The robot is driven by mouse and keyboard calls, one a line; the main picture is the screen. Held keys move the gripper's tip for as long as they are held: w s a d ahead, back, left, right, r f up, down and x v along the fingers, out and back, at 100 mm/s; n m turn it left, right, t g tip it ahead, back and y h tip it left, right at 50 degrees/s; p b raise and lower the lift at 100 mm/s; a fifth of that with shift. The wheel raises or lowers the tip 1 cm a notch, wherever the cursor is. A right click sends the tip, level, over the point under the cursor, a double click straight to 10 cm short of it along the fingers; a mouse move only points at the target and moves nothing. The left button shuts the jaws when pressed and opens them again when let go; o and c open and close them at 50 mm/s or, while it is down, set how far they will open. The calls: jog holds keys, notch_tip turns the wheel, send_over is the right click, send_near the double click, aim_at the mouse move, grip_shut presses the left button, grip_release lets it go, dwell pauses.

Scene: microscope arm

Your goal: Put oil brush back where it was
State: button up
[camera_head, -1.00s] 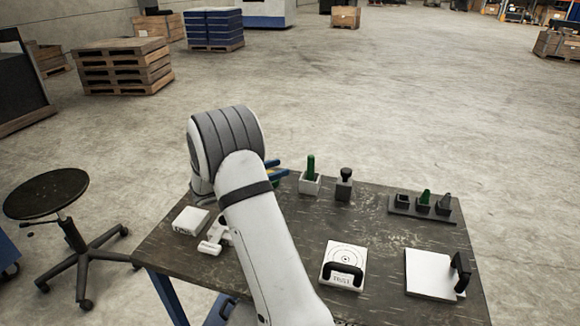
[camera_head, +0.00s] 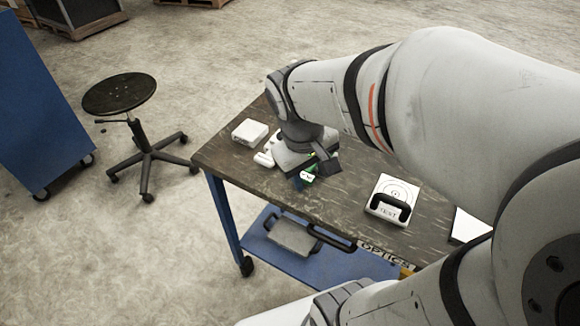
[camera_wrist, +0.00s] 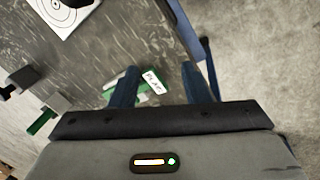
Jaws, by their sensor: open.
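My gripper (camera_wrist: 158,70) is open over the table's near edge, its two dark blue fingers apart. A green thing with a white lettered label (camera_wrist: 152,82) shows between them; I cannot tell whether it is the oil brush or a marking, or whether the fingers touch it. In the head view the gripper (camera_head: 301,181) is low, close to the tabletop, with the green thing (camera_head: 311,171) beside it. In the wrist view a green handle (camera_wrist: 40,123) sticks out of a pale block (camera_wrist: 58,102) at left; I cannot tell if this is the brush.
A white TEST plate with a black handle (camera_head: 390,198) stands right of the gripper. A white box (camera_head: 250,131) stands at the table's left. A dark block (camera_wrist: 22,78) shows in the wrist view. A stool (camera_head: 119,94) stands left. The table (camera_head: 225,158) has a lower blue shelf.

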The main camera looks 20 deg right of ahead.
jog(key=s+a+m+y, duration=0.1)
jog(key=s+a+m+t+y, duration=0.1)
jog(key=a, duration=0.1)
jog(key=shift+s+a+r+t, duration=0.15)
jog(key=shift+a+t, duration=0.05)
jog(key=shift+t, duration=0.1)
jog(key=p+v, duration=0.3)
jog(key=shift+r, duration=0.15)
jog(key=shift+c, duration=0.6)
